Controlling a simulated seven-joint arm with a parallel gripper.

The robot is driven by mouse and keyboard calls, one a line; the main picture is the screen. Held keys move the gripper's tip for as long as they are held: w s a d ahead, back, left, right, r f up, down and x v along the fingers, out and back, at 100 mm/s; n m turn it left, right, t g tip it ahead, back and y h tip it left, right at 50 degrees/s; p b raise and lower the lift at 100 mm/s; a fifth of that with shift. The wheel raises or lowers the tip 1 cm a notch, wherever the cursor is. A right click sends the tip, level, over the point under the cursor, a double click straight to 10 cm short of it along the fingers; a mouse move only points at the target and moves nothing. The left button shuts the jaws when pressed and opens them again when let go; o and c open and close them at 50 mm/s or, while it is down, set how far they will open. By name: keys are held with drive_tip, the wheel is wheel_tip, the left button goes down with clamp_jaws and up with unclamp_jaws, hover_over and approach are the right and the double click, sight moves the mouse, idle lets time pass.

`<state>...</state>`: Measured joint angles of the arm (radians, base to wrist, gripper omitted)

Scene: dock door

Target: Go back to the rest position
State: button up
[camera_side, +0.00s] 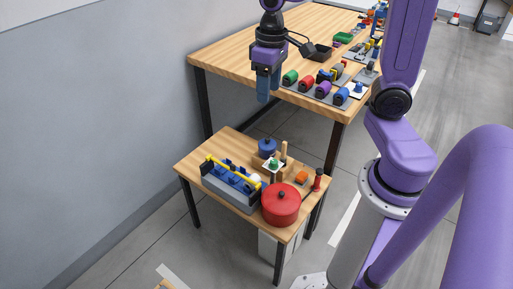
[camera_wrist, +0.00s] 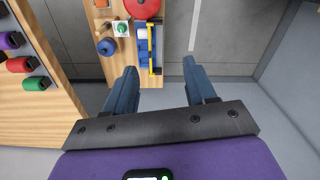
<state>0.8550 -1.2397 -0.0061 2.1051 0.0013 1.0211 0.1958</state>
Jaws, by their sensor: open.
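My gripper (camera_wrist: 158,85) is open, with two blue fingers apart and nothing between them in the wrist view. In the side view my gripper (camera_side: 263,97) hangs pointing down by the near edge of the large wooden table (camera_side: 230,60). It is above and behind the small low table (camera_side: 205,154). It touches nothing that I can see.
Several coloured cylinders (camera_side: 323,90) lie on the large table. A grey wall (camera_side: 90,110) stands at left; floor between is clear.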

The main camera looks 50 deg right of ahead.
drive_tip(key=s+a+f+n, duration=0.1)
drive_tip(key=s+a+n, duration=0.1)
drive_tip(key=s+n, duration=0.3)
drive_tip(key=s+a+f+n, duration=0.2)
drive_tip(key=s+n, duration=0.3)
drive_tip(key=s, duration=0.7)
drive_tip(key=shift+s+a, duration=0.4)
drive_tip(key=shift+a, duration=0.15)
